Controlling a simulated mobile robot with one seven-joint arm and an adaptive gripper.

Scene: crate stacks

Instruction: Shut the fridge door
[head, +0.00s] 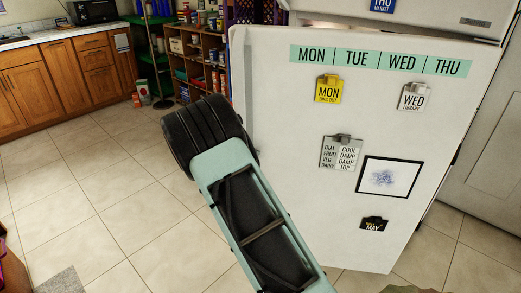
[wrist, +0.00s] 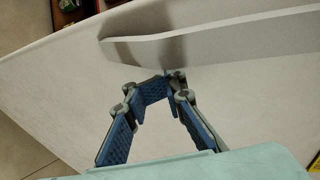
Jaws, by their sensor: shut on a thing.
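The white fridge door (head: 290,190) fills the middle of the head view and bears magnets and notes. It stands at an angle below the upper white door (head: 430,22), as if ajar; how wide its gap is, I cannot tell. In the wrist view the door face (wrist: 240,110) lies behind my gripper, with a long pale handle (wrist: 230,42) across the top. My gripper (wrist: 155,88) has its blue-padded fingers drawn together at the handle's lower edge, shut on it. The exact contact is partly hidden. In the head view my arm hides the gripper and most of the handle.
Wooden cabinets (head: 62,75) line the left wall. The tiled floor (head: 90,190) is clear to the left. A white surface (head: 490,165) stands at the right.

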